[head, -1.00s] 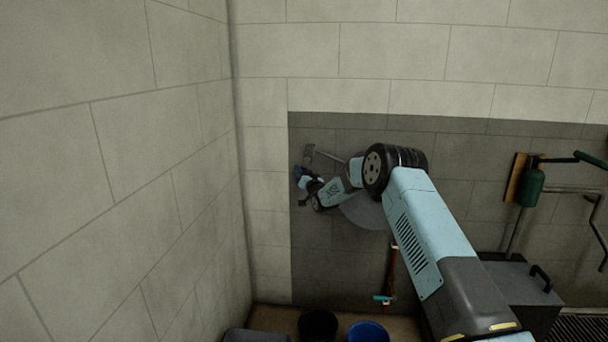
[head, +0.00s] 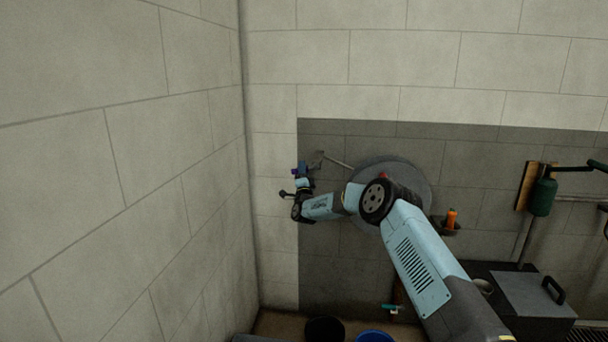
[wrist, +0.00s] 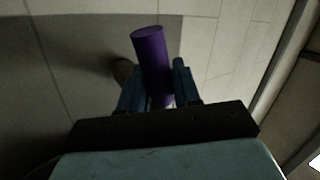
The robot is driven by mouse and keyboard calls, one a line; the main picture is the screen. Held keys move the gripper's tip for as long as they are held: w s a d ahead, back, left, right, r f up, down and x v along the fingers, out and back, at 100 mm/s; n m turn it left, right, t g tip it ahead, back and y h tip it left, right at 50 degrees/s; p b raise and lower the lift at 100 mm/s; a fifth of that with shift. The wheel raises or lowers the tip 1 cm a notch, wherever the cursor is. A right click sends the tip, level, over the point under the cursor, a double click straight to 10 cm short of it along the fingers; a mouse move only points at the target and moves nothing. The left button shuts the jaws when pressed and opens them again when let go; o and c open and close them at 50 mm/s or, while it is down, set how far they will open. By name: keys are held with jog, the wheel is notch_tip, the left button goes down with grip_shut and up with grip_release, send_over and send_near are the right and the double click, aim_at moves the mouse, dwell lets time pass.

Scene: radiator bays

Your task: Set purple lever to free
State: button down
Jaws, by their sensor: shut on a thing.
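The purple lever's handle (wrist: 150,55) is a smooth purple cylinder in the wrist view, tilted slightly, its top end free. My gripper (wrist: 158,88) is shut on it, with one blue finger on each side of its lower part. In the head view my gripper (head: 303,172) is at the left edge of the dark wall panel, and only a small purple patch shows there. A grey metal rod (head: 337,160) runs along the wall just right of the gripper; I cannot tell whether it belongs to the lever. The lever's pivot and any position markings cannot be made out.
A round grey plate (head: 420,185) is on the wall behind my arm. An orange object (head: 451,217) sits in a small holder. A black bucket (head: 325,330) and a blue bucket (head: 375,337) stand below. A plain side wall (head: 170,190) closes the left.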

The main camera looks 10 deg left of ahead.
jog(key=shift+w+r+m+h, duration=0.1)
jog(key=shift+r+m+h, duration=0.05)
jog(key=shift+m+h, duration=0.7)
jog(key=shift+r+m+h, duration=0.1)
jog(key=shift+m+h, duration=0.55)
jog(key=shift+m, duration=0.4)
jog(key=shift+d, duration=0.1)
jog(key=c, duration=1)
grip_release()
jog(key=shift+c, duration=0.2)
jog(key=shift+o, duration=0.5)
jog(key=shift+r+t, duration=0.15)
jog(key=shift+t, duration=0.15)
jog(key=v, duration=1.4)
jog(key=shift+c, duration=0.2)
